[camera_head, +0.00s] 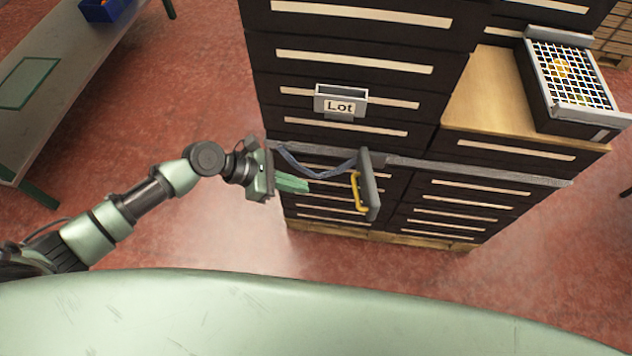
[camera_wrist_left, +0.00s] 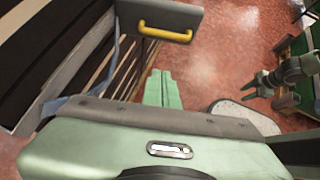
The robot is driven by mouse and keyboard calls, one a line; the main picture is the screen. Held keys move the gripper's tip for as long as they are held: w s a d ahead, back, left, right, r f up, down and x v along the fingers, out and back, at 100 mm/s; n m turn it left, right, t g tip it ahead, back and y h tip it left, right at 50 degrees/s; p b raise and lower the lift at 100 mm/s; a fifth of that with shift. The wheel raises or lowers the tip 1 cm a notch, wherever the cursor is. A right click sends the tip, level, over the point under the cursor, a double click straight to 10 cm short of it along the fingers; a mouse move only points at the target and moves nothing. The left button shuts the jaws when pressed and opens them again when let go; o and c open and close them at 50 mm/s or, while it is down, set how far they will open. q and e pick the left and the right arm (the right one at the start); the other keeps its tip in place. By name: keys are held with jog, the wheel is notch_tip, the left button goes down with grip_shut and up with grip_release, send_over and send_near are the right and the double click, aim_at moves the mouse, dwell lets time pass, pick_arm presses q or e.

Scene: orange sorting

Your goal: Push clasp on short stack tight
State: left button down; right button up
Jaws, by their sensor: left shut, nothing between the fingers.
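The clasp is a grey plate (camera_head: 371,185) with a yellow handle (camera_head: 357,192), on the near side of the dark stacked crates. A grey strap (camera_head: 480,168) runs across the crates, and a loose blue-grey band (camera_head: 318,168) sags left of the clasp. The short stack (camera_head: 470,200) is at the right, beside the taller crates. My left gripper (camera_head: 305,186) is shut and empty, left of the handle and apart from it. The left wrist view shows the plate (camera_wrist_left: 165,14) and handle (camera_wrist_left: 165,34) beyond its shut fingers (camera_wrist_left: 162,88). My right gripper (camera_wrist_left: 250,86) appears small there; its jaw state is unclear.
A Lot sign (camera_head: 340,104) hangs on the tall stack (camera_head: 355,60). A crate with a white grid (camera_head: 572,75) and an orange thing inside sits on the wooden top (camera_head: 485,95). A bench (camera_head: 60,90) stands at left. Red floor (camera_head: 200,110) is clear between.

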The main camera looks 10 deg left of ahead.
pick_arm(q)
jog(key=w+d+f, duration=0.3)
jog(key=d+f, duration=0.2)
jog(key=d, duration=0.5)
jog(key=shift+d, duration=0.2)
